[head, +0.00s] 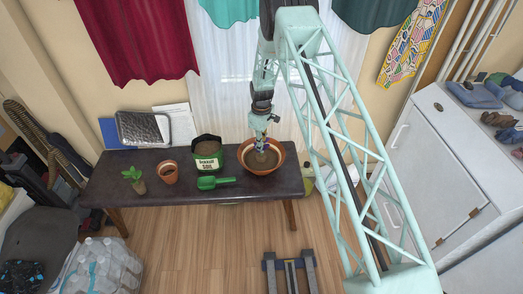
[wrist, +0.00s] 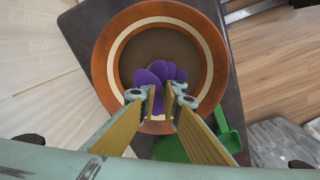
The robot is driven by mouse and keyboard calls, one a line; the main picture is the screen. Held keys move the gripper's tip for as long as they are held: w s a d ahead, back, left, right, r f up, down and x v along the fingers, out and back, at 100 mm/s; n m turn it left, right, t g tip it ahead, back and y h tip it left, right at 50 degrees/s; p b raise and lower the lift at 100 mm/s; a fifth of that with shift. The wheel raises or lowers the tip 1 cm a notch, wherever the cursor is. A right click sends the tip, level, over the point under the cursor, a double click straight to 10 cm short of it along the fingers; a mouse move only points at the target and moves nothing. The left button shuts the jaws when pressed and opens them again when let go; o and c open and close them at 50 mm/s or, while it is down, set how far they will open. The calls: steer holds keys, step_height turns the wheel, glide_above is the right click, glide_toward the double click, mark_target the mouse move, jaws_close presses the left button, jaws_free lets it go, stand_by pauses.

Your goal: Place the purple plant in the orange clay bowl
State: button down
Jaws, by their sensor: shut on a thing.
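The purple plant (wrist: 161,72) shows in the wrist view as rounded purple leaves between and just beyond my fingertips. My gripper (wrist: 162,95) is shut on it. The orange clay bowl (wrist: 217,60) lies below, with brown soil inside; the plant appears over its inside. In the head view, my gripper (head: 261,130) points down over the orange clay bowl (head: 280,164) at the right part of the dark table. The plant (head: 262,144) shows small under the gripper, over the soil. I cannot tell whether its base touches the soil.
A small clay pot (head: 168,172) and a green plant (head: 134,180) are further left on the dark table (head: 110,192). A metal tray (head: 144,129) leans at the back.

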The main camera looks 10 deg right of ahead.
steer(key=shift+f, duration=1)
steer(key=c, duration=2.8)
jaws_free()
steer(key=shift+r+p, duration=0.75)
steer(key=shift+r, duration=5.4)
steer(key=shift+r, duration=0.1)
